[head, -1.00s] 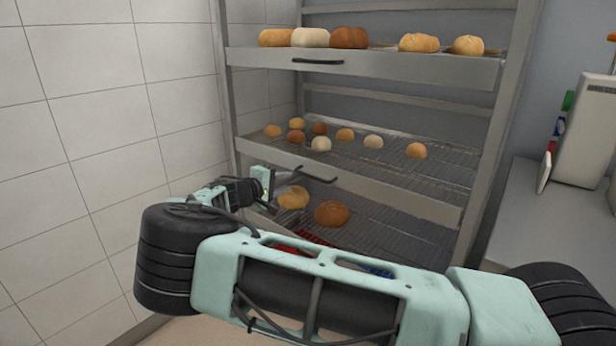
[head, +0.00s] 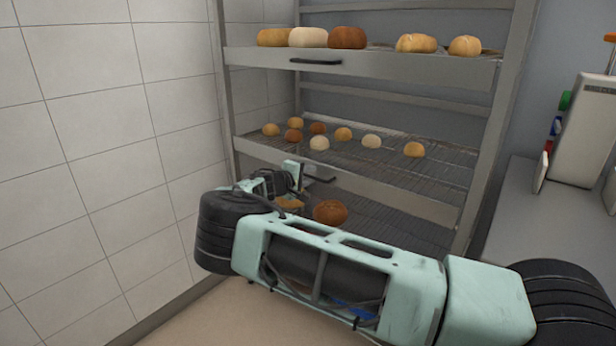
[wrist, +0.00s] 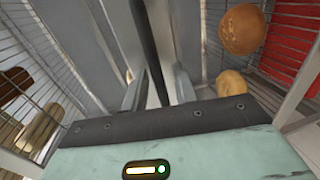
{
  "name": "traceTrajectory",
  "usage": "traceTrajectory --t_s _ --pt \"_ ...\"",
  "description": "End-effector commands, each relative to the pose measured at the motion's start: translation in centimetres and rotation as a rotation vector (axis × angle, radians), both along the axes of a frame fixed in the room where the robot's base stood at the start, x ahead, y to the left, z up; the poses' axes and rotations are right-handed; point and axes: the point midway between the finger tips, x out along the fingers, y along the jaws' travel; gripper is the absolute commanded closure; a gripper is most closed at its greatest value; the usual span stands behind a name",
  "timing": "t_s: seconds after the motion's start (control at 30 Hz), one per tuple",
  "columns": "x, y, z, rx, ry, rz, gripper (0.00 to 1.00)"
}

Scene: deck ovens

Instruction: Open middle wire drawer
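The middle wire drawer (head: 375,186) is a wire shelf with a grey front panel, carrying several small buns. It looks level with the rack frame. Its dark bar handle (head: 322,179) sticks out from the front, its left part hidden by my gripper. My gripper (head: 302,176) is at the handle's left part. In the wrist view, the dark handle bar (wrist: 146,40) runs down between the two grey fingers of my gripper (wrist: 159,88). The fingers stand apart, with gaps visible beside the bar; firm contact is not visible.
The top drawer (head: 400,75) above holds several loaves and has its own handle (head: 315,61). Below, a round brown loaf (head: 330,212) lies on the lower rack. A tiled wall (head: 90,150) stands close on the left, a grey counter (head: 550,240) on the right.

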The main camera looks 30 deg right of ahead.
Motion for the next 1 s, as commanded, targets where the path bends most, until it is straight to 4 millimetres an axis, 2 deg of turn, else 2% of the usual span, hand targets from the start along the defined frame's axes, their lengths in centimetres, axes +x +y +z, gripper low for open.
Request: traceTrajectory --t_s 0.07,0.1,0.17,0.4,0.57,0.77,1.0 --pt "0.0 0.0 0.0 0.000 0.000 0.000 0.74" --pt "0.0 0.0 0.0 0.000 0.000 0.000 0.86" --pt "0.0 0.0 0.0 0.000 0.000 0.000 1.00" --pt "-0.1 0.2 0.0 0.000 0.000 0.000 1.00" --pt "-0.4 1.3 -0.1 0.001 0.000 0.001 1.00" --pt "-1.6 4.7 -0.1 0.002 0.000 0.003 1.00" --pt "-3.9 10.8 -0.2 0.002 0.001 0.003 1.00"
